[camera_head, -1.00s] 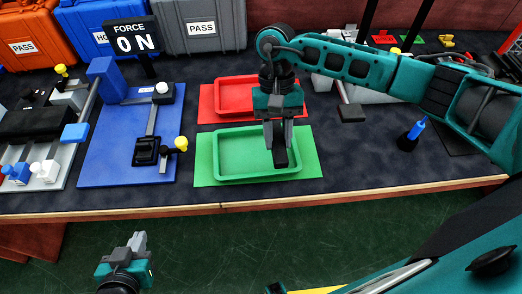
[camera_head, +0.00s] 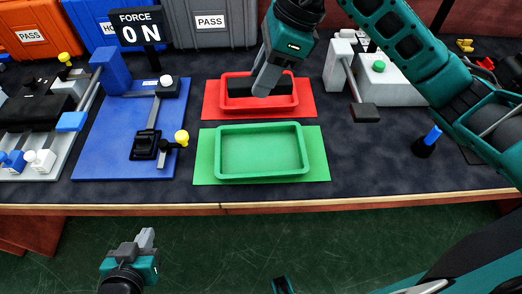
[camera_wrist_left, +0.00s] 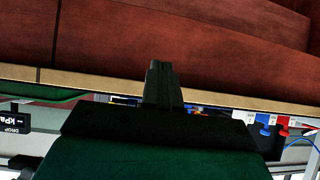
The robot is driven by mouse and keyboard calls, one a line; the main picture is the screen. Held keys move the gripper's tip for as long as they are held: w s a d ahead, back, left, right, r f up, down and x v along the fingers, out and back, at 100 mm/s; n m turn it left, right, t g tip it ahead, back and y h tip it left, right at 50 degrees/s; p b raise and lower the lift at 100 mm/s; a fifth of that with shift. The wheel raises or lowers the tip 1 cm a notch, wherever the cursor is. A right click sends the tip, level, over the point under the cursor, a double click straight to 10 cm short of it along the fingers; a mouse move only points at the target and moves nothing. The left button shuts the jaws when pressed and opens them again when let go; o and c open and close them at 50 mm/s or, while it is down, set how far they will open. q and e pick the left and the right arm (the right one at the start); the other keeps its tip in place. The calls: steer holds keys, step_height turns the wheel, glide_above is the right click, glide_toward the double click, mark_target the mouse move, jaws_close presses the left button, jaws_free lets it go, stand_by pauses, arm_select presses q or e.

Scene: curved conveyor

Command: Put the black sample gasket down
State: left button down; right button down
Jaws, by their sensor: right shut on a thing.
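My right gripper (camera_head: 266,80) is over the red tray (camera_head: 226,104), pointing down and slightly tilted, its grey fingers shut on the black gasket (camera_head: 242,87). The gasket shows as a dark strip on both sides of the fingers, in or just above the red tray; whether it touches the tray floor cannot be told. The green tray (camera_head: 262,179), in front of the red one, is empty. My left gripper (camera_head: 146,240) is shut and empty in front of the table edge; its fingers (camera_wrist_left: 161,85) also show together in the left wrist view.
A blue fixture board (camera_head: 105,130) with a black clamp and yellow knob lies left of the trays. A FORCE display (camera_head: 138,30) reading "0 N" stands behind it. A grey fixture (camera_head: 385,85) and a blue-tipped black piece (camera_head: 425,147) are at the right.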

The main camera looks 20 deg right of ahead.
steer(key=b, duration=0.2)
glide_above(257, 154)
steer(key=d, duration=0.1)
steer(key=f, duration=1.4)
steer(key=shift+s+d+f, duration=0.15)
steer(key=shift+d+f, duration=0.05)
steer(key=shift+f, duration=0.2)
step_height(257, 154, down, 4)
steer(key=shift+r, duration=0.1)
steer(key=shift+f, duration=0.4)
arm_select(q)
steer(key=shift+w+d+f, duration=0.2)
steer(key=shift+d+f, duration=0.25)
steer(key=shift+f, duration=0.05)
arm_select(e)
steer(key=shift+f, duration=0.15)
steer(key=c, duration=0.8)
jaws_free()
arm_select(q)
steer(key=shift+w, duration=0.1)
steer(key=shift+r, duration=0.15)
